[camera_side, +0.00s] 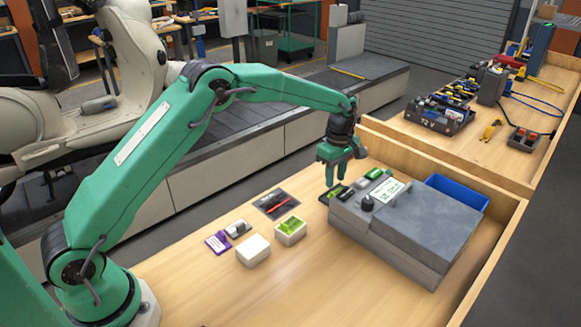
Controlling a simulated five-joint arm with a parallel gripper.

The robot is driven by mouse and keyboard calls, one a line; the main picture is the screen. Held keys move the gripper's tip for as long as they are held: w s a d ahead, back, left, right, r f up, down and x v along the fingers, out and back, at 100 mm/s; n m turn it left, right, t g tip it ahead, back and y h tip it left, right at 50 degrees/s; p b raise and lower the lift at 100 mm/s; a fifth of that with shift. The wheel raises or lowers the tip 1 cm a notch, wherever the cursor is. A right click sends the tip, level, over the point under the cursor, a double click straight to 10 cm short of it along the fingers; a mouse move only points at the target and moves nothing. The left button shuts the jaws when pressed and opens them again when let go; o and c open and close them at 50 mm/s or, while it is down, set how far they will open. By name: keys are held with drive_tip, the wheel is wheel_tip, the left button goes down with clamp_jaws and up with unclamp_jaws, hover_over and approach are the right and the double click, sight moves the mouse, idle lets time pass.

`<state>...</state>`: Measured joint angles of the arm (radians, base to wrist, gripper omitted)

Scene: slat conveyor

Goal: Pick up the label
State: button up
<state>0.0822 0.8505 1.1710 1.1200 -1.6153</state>
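A white label-like panel with dark markings (387,191) lies on the top left part of a grey machine (425,225) on the wooden bench; its print is too small to read, and I cannot tell for sure that it is the label. My green gripper (337,178) points down at the machine's back left corner, left of the panel and apart from it. It is above or beside a small dark item with green on it (330,196). Its fingers are small here, and I cannot tell whether they are apart or closed. I see nothing clearly held.
A white box (253,251), a box with a green top (290,231), a purple card (217,242) and a dark mat with a red tool (276,203) lie left of the machine. A blue bin (457,193) stands behind it. Wooden walls (490,262) edge the bench.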

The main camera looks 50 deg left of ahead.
drive_tip(key=shift+f, duration=2.6)
clamp_jaws()
